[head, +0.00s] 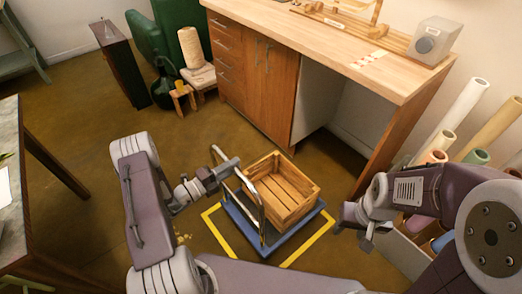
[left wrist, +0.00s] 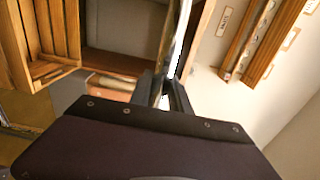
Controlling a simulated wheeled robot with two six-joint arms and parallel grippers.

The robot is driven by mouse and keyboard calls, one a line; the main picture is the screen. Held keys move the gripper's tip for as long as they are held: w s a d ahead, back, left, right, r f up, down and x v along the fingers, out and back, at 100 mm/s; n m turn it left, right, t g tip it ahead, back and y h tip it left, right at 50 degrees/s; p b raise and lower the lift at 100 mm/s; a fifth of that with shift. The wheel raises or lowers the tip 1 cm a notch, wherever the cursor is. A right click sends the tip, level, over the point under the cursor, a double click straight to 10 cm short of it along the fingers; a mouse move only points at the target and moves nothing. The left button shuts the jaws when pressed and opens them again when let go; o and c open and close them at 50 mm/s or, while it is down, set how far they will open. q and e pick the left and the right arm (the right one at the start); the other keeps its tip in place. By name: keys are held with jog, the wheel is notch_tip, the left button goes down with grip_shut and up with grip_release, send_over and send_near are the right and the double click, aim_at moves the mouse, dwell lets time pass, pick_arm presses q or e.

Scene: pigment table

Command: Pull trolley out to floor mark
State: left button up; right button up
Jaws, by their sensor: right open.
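The trolley has a blue platform (head: 236,222) and a metal hoop handle (head: 261,209), with a slatted wooden crate (head: 282,190) on it. It stands over the yellow floor mark (head: 222,237); yellow lines show along its near side and at its left and right, and the far part is hidden. My left gripper (head: 236,163) is at the handle's upper bar. In the left wrist view its dark fingers (left wrist: 164,92) are closed around the shiny handle bar (left wrist: 181,40). My right gripper (head: 364,238) is open and empty, right of the trolley and apart from it.
A wooden workbench (head: 262,70) with an open bay under its right end stands behind the trolley. Paper rolls (head: 461,110) stand at the right. A grey-topped table (head: 12,150) is at the left.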

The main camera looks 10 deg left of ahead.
pick_arm(q)
jog(key=o, duration=0.4)
jog(key=shift+d, duration=0.15)
jog(key=p+v, duration=0.1)
jog(key=v, duration=1.1)
jog(key=shift+w, duration=0.1)
